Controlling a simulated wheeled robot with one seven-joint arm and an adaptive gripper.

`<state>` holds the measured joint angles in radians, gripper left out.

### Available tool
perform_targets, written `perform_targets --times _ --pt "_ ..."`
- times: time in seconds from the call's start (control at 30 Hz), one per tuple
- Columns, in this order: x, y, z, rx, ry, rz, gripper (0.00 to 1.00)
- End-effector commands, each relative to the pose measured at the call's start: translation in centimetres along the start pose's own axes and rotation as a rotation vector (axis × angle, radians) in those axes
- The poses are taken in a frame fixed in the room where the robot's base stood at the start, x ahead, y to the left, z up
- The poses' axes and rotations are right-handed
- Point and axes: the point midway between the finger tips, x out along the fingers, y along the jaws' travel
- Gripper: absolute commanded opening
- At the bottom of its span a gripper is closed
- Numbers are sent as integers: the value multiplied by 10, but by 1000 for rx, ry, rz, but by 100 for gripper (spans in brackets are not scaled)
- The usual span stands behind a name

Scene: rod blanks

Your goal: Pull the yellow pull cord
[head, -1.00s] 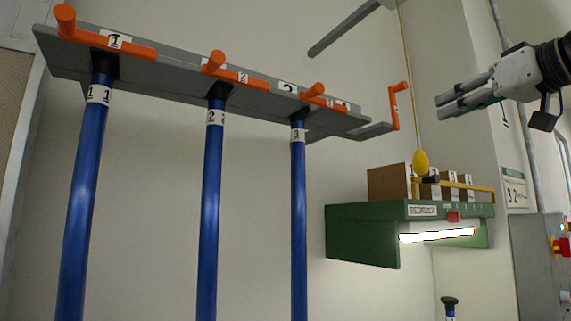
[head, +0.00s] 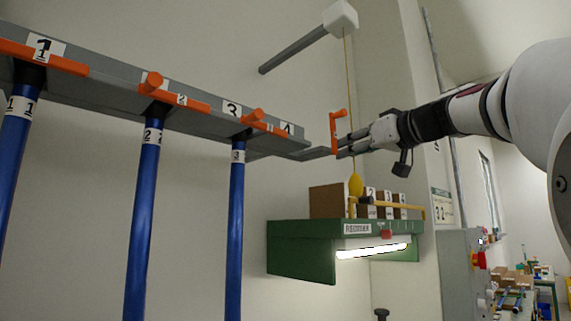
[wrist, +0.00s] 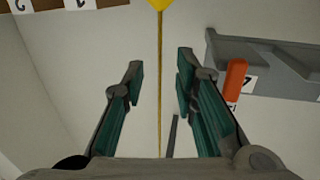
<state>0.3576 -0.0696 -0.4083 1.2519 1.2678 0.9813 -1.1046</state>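The yellow pull cord (head: 347,85) hangs from a white box (head: 341,18) on a grey overhead arm. A yellow bulb-shaped handle (head: 355,184) is at its lower part. My gripper (head: 345,148) is at the cord's height, above the handle. In the wrist view the cord (wrist: 160,90) runs between the two spread fingers of my gripper (wrist: 158,78), with a gap on each side. The handle (wrist: 158,3) is at the top edge there, beyond the fingertips. My gripper is open and holds nothing.
A grey rack (head: 110,90) with orange handles and blue rods stands left. An orange crank-shaped piece (head: 335,130) is close beside my gripper. Below is a green shelf (head: 300,255) with brown boxes and a yellow rail (head: 415,207). A grey control cabinet (head: 455,275) stands right.

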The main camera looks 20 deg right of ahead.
Motion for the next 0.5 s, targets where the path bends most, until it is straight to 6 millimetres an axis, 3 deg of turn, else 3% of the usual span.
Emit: perform_targets --times 0.03,0.13,0.5 --pt "0 0 0 0 0 0 22" --pt "0 0 0 0 0 0 0" --pt "0 0 2 0 0 0 0"
